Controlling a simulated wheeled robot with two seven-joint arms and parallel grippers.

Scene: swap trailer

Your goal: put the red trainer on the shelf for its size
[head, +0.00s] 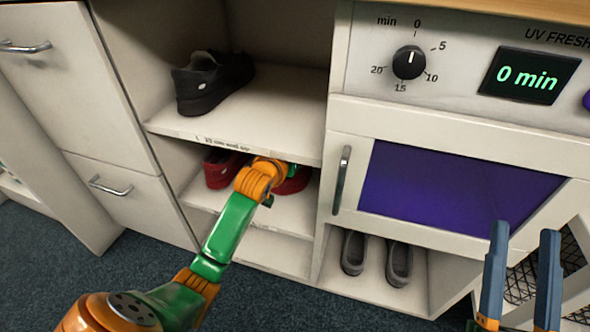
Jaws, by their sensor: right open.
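Red footwear (222,170) sits on the middle shelf (200,196) of the open cubby, partly hidden by my left arm. More red (294,181) shows to the right of the arm; I cannot tell whether it is a second shoe. My left arm reaches up from the bottom left to this shelf; its gripper's fingers are not visible. My right gripper (521,280) is open and empty, low at the right, in front of the cabinet. The upper shelf (290,115) has an edge label that seems to begin with L and end in "cm and up".
A black shoe (212,82) stands on the upper shelf. Grey shoes (375,258) stand in the lower bay. A UV cabinet with a closed purple door (450,185), dial (409,62) and "0 min" display (528,76) is at right. Drawers (70,80) are at left.

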